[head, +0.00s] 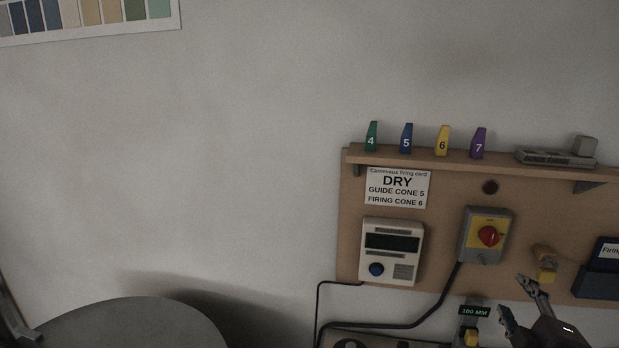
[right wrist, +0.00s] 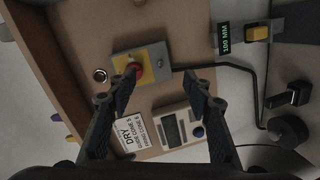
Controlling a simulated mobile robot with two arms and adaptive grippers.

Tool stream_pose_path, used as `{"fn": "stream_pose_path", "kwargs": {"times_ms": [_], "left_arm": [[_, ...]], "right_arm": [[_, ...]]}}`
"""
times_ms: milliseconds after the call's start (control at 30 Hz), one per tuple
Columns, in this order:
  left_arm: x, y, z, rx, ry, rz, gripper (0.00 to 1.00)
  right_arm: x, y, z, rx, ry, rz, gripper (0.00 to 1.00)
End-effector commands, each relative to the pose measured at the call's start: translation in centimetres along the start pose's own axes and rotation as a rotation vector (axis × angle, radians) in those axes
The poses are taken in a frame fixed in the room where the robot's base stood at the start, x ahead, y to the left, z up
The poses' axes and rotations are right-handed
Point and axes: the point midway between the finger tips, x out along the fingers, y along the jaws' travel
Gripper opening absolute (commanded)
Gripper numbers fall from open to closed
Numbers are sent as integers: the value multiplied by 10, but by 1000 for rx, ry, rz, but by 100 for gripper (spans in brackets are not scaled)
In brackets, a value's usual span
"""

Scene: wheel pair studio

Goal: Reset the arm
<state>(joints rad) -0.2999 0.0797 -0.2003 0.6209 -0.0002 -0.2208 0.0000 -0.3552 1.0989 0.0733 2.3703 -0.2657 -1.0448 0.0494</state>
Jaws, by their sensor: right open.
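My right gripper (head: 514,298) is at the lower right of the head view, in front of the wooden wall board (head: 448,207). Its two dark fingers are spread apart with nothing between them. The right wrist view also shows the open fingers (right wrist: 160,82), with the board behind them. A yellow and grey switch box with a red knob (head: 486,236) is up and left of the gripper. A cream control box with a blue button (head: 391,252) is further left. My left gripper is in neither view.
Several numbered cones, such as the yellow one (head: 442,141), stand on the board's shelf. A firing card (head: 397,190) hangs below. A black cable runs down from the switch box. A 100 MM display (head: 475,311) sits low. A round grey top (head: 125,326) is at lower left.

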Motion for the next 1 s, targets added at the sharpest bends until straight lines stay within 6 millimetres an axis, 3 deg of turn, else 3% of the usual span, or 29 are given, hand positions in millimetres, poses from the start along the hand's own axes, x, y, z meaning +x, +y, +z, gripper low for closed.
{"fn": "stream_pose_path", "kwargs": {"times_ms": [33,200,400,600,800,1000], "left_arm": [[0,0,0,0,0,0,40],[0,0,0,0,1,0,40],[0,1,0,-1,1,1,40],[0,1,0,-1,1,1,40],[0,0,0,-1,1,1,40],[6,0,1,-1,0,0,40]], "right_arm": [[-7,-30,12,64,-47,-59,46],[-49,-136,41,276,-228,-278,46],[-125,-248,38,498,-418,-554,46],[-197,-317,7,660,-545,-781,46],[-258,-356,-33,787,-630,-970,46],[-234,-422,-18,764,-653,-983,46]]}}
